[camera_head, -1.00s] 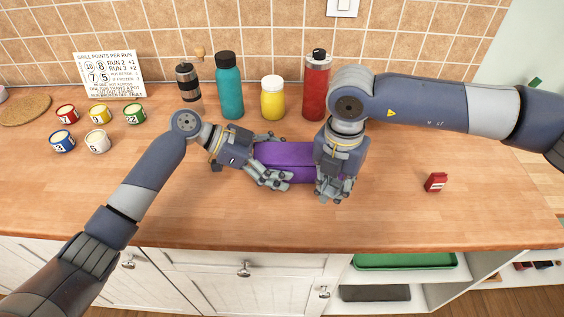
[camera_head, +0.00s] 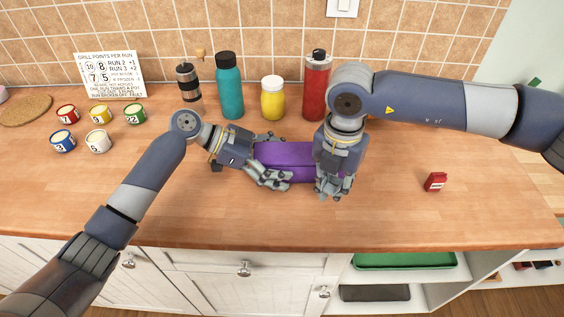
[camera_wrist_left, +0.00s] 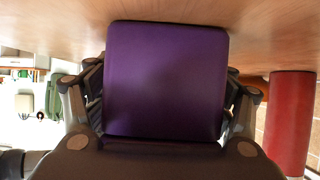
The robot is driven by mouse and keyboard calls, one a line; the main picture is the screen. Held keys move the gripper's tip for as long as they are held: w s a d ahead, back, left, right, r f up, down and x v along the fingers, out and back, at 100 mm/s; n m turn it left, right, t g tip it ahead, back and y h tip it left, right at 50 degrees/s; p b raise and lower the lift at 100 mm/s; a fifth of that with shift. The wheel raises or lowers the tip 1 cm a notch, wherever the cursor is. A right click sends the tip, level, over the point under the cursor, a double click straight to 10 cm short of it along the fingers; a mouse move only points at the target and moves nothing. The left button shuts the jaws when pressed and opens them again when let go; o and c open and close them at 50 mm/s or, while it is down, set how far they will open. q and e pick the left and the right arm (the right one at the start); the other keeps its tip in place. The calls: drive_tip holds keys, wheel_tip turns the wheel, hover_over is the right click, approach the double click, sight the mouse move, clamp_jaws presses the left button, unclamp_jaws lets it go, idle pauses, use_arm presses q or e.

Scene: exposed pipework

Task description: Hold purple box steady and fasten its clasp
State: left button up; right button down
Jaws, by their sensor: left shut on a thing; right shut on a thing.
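The purple box (camera_head: 285,153) lies on the wooden counter, its lid down as far as I can see. My left gripper (camera_head: 270,172) is shut on the box's left end, with fingers along its front and back. In the left wrist view the end of the purple box (camera_wrist_left: 166,80) fills the space between the fingers. My right gripper (camera_head: 335,188) points down at the box's right part and is shut on it or on its clasp; I cannot tell which. The clasp is hidden behind the right gripper.
A teal bottle (camera_head: 229,90), a yellow jar (camera_head: 273,100), a red bottle (camera_head: 316,88) and a dark tumbler (camera_head: 188,85) stand behind the box. Several small paint cups (camera_head: 98,141) sit at left. A small red item (camera_head: 435,182) lies at right. The front counter is clear.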

use_arm(q)
drive_tip(key=shift+s+d+f, duration=0.1)
drive_tip(key=shift+s+d, duration=0.05)
drive_tip(key=shift+s, duration=0.2)
use_arm(e)
drive_tip(key=shift+w, duration=0.45)
use_arm(q)
drive_tip(key=shift+w, duration=0.2)
drive_tip(key=shift+c, duration=1)
use_arm(e)
drive_tip(key=shift+r, duration=0.1)
use_arm(q)
drive_tip(key=shift+f, duration=0.1)
use_arm(e)
wheel_tip(320, 180, up, 7)
drive_tip(key=s, duration=0.2)
drive_tip(key=shift+s, duration=0.15)
drive_tip(key=shift+d, duration=0.1)
use_arm(q)
drive_tip(key=o, duration=0.8)
drive_tip(key=shift+o, duration=0.9)
drive_tip(key=shift+w, duration=0.1)
drive_tip(key=shift+w+a, duration=0.15)
drive_tip(key=shift+a, duration=0.05)
use_arm(e)
drive_tip(key=shift+w+f, duration=0.2)
